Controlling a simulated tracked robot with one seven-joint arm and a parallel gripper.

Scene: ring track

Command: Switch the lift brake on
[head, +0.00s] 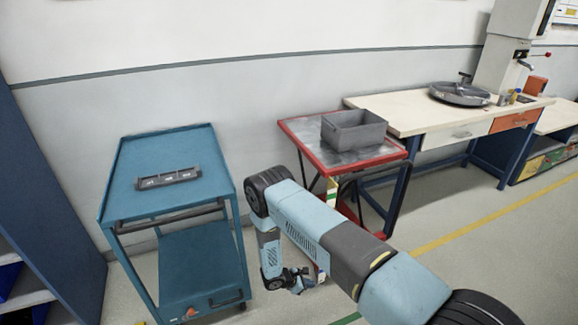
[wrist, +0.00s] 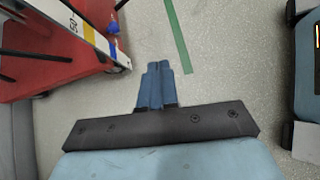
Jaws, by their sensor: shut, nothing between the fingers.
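The red-framed lift table (head: 296,137) stands right of centre in the head view, with a dark grey top. In the wrist view its red base (wrist: 40,60) appears at upper left, with a white and yellow marked strip (wrist: 88,30) and small blue parts (wrist: 113,48) at its edge. I cannot tell which part is the lift brake, or its state. My gripper (wrist: 158,68) shows blue fingers closed together, empty, pointing over bare floor to the right of the red base. In the head view my gripper (head: 297,284) hangs low between the blue cart and the lift table.
A grey bin (head: 354,131) sits on the lift table. A blue cart (head: 122,178) with a dark slotted tray (head: 168,178) stands to the left. A white workbench (head: 408,113) is behind right. A green floor line (wrist: 178,36) crosses clear grey floor.

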